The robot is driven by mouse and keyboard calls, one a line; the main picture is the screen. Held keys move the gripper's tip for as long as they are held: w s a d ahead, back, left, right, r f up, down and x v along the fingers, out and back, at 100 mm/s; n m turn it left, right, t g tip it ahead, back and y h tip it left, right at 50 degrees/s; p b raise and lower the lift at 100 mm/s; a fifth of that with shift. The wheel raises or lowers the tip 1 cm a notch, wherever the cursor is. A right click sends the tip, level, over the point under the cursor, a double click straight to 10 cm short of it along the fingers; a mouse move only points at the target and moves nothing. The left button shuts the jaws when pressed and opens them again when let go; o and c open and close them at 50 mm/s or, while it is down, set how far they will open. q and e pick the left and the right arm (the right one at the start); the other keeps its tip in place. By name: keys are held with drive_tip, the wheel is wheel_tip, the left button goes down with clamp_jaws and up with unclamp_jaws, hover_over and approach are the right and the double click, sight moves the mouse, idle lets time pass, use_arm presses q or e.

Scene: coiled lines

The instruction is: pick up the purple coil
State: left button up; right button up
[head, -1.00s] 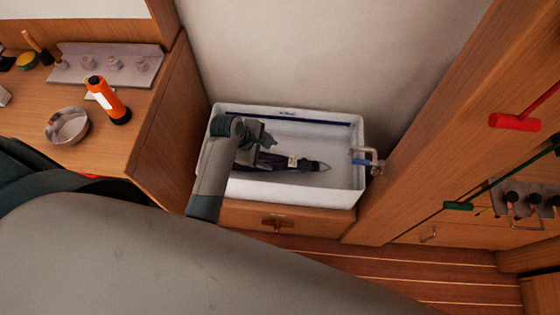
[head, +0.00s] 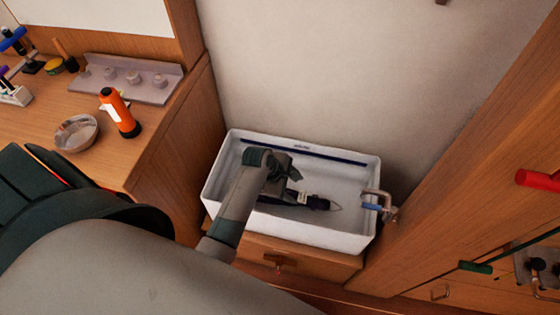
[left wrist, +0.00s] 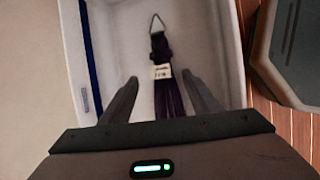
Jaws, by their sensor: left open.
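The purple coil (head: 316,202) is a dark, long bundle with a white label and a pale pointed loop at one end. It lies in a white tray (head: 300,236). In the left wrist view the coil (left wrist: 172,98) runs down between the fingers, and its near end is hidden behind my gripper body. My left gripper (head: 288,178) is over the tray and partly covers the coil in the head view. In the left wrist view my left gripper (left wrist: 162,88) is open, with a finger on each side of the coil and gaps between. My right gripper is not in view.
A metal clamp (head: 378,200) sits on the tray's right rim. The tray's walls surround the coil. A counter at left holds an orange flashlight (head: 119,112) and a metal bowl (head: 77,133). A wooden post and red and green handles stand at right.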

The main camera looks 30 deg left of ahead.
use_arm(q)
approach(310, 200)
drive_tip(key=x, duration=0.4)
drive_tip(key=shift+w+f+b, duration=0.15)
drive_tip(key=shift+f+b, duration=0.2)
drive_tip(key=shift+f, duration=0.05)
drive_tip(key=shift+w+f, duration=0.2)
drive_tip(key=shift+f, duration=0.15)
drive_tip(key=shift+d, duration=0.1)
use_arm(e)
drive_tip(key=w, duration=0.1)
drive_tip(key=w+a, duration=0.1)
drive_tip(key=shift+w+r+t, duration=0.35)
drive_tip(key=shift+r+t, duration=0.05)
use_arm(q)
drive_tip(key=shift+f, duration=0.1)
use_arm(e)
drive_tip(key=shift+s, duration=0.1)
